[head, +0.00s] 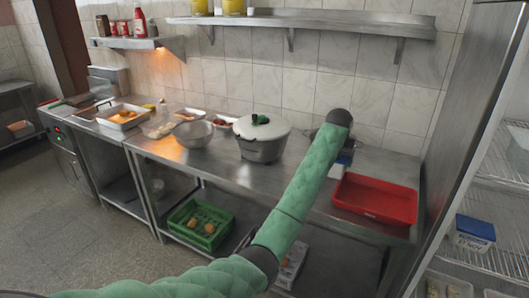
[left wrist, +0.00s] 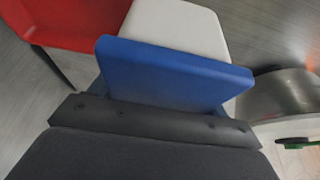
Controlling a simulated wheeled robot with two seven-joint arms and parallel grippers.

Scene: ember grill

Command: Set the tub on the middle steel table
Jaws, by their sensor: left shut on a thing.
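The tub is white with a blue lid (head: 343,160). In the head view it is small and partly hidden behind my green left arm, just left of the red tray. In the left wrist view its blue lid (left wrist: 175,75) and white body (left wrist: 178,22) fill the upper middle. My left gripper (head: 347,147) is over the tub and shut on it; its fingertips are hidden. The steel table (head: 225,163) runs along the tiled wall. I cannot tell whether the tub touches its top. My right gripper is not in view.
A red tray (head: 375,199) lies on the right end of the table. A lidded pot (head: 262,147) and a metal bowl (head: 194,134) stand to the left. A wire shelf at right holds another blue-lidded tub (head: 474,233). A wall shelf (head: 310,20) hangs above.

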